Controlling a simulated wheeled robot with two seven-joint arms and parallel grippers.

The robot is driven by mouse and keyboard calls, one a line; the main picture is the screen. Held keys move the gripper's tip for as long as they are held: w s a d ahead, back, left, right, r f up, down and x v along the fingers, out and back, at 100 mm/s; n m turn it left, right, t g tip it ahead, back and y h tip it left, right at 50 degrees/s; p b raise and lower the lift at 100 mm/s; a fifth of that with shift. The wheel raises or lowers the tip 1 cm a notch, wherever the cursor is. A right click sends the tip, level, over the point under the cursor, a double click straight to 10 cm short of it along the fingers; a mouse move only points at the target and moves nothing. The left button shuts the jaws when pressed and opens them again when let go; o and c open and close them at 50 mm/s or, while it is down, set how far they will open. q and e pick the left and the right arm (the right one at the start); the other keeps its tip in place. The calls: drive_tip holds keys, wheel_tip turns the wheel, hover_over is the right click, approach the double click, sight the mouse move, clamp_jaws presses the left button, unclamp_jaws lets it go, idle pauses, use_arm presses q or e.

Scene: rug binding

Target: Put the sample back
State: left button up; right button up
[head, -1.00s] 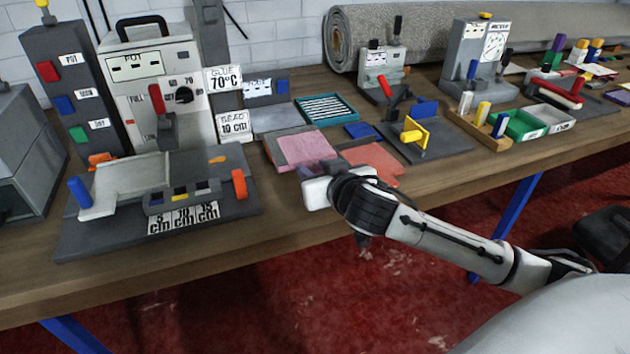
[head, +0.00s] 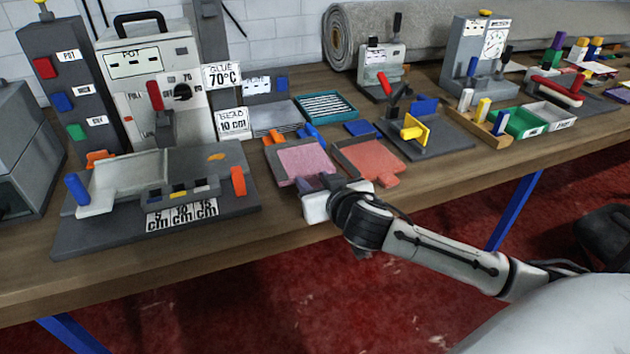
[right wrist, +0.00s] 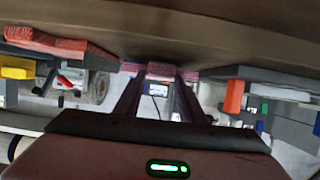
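The pink-purple sample (head: 305,158) lies flat over a darker pink-edged holder on the bench, left of a red sample (head: 368,157). I cannot tell whether it rests fully on it. My right gripper (head: 318,184) is at the sample's near edge. In the right wrist view my right gripper's fingers (right wrist: 160,82) stand on either side of a small pink tab (right wrist: 160,70), which fills the gap between them. The fingertips are partly hidden in the head view. My left gripper is in neither view.
Orange and blue pieces (head: 311,131) sit behind the sample.

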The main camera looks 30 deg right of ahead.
drive_tip(key=shift+o, duration=1.3)
drive_tip(key=shift+r, duration=0.2)
drive_tip(key=shift+r+p, duration=0.5)
drive_tip(key=shift+r, duration=0.05)
drive_tip(key=v, duration=1.1)
drive_tip(key=s+a+f+n+g+y, duration=0.1)
drive_tip(key=s+a+f, duration=0.3)
drive_tip(key=f, duration=0.6)
drive_tip(key=s+a+f+n+g+y, duration=0.2)
drive_tip(key=s+a+f, duration=0.3)
drive_tip(key=f, duration=0.6)
drive_tip(key=s+a+f+n+g+y, duration=0.1)
drive_tip(key=s+a+f, duration=0.4)
drive_tip(key=f, duration=0.6)
drive_tip(key=s+y, duration=0.1)
drive_tip(key=s, duration=0.1)
drive_tip(key=shift+s+a+n+g+b, duration=0.25)
drive_tip(key=shift+s+n+g+b, duration=0.05)
drive_tip(key=shift+s+b, duration=0.1)
drive_tip(key=shift+f, duration=0.1)
